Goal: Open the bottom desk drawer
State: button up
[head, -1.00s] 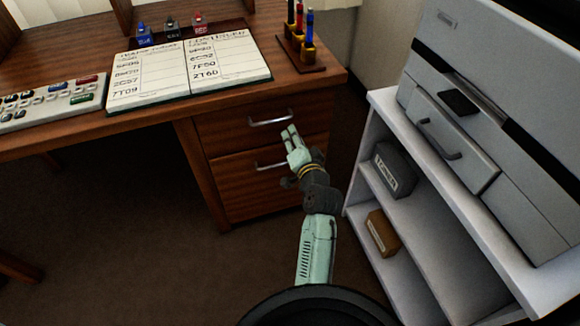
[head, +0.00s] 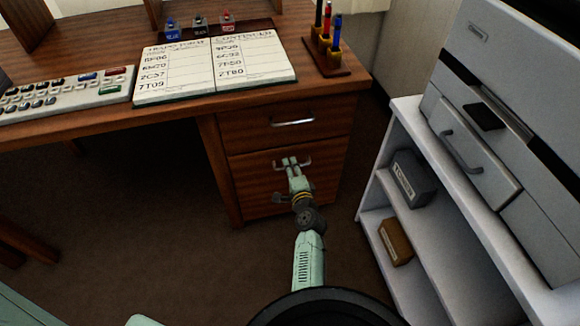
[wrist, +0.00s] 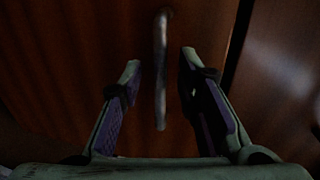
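The wooden desk has two drawer fronts in the head view, both closed. The bottom drawer (head: 326,180) has a metal bar handle (head: 308,163), partly hidden by my gripper (head: 290,162). In the wrist view the same handle (wrist: 160,80) runs upright in the picture between the two fingers of my gripper (wrist: 160,70). The fingers are apart, one on each side of the bar, with gaps to it. I cannot tell how far the fingertips reach past the bar. The top drawer (head: 240,125) has a similar handle (head: 293,122) above my gripper.
A grey shelf unit (head: 408,108) with a printer-like machine (head: 500,130) stands close on the right. It holds a dark box (head: 412,180) and a brown box (head: 395,243). An open notebook (head: 215,70) and keyboard (head: 65,95) lie on the desk. The floor (head: 150,240) left of the drawers is clear.

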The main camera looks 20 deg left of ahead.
jog(key=shift+w+a+f, duration=0.1)
jog(key=shift+w+a, duration=0.2)
jog(key=shift+w, duration=0.2)
grip_shut()
dwell(0.6)
